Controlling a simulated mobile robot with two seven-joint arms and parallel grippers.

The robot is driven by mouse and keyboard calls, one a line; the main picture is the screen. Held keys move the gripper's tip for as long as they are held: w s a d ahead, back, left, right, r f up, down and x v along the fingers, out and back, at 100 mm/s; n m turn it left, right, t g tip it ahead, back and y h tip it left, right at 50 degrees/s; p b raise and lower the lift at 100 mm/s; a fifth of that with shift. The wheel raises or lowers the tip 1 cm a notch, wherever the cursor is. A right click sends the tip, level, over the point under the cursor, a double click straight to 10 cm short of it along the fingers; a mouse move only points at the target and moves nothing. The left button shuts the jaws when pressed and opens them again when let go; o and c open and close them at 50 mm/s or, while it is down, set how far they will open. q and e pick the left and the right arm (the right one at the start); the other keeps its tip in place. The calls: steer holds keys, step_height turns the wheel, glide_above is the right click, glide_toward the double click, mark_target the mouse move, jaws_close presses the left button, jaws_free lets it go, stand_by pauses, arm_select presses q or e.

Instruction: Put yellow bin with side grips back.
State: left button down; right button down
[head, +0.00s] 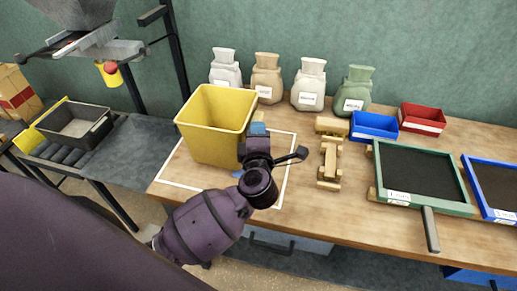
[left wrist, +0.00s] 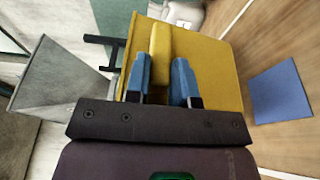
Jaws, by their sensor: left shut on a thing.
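The yellow bin (head: 215,140) is upright and empty as far as I can see into it. It stands at or just above the left part of the wooden bench, over a white outlined rectangle (head: 287,175); I cannot tell whether it touches the bench. My left gripper (head: 258,127) is at the bin's right side, with its blue fingertips shut on the bin's side grip. In the left wrist view, the two blue fingers (left wrist: 160,80) close around a yellow grip on the yellow bin (left wrist: 208,62). My right gripper is not in view.
Several sacks (head: 311,88) stand behind the bin. A wooden stand (head: 329,160), a blue tray (head: 374,126), a red tray (head: 422,119) and a green-framed sieve (head: 420,175) lie to the right. A roller conveyor with a dark tray (head: 75,128) is left. A blue patch (left wrist: 280,90) marks the bench.

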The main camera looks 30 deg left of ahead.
arm_select(q)
steer(key=shift+f+b, duration=0.6)
steer(key=shift+f, duration=2.05)
steer(key=c, duration=1)
jaws_free()
steer(key=v, duration=1.2)
steer(key=shift+r, duration=0.15)
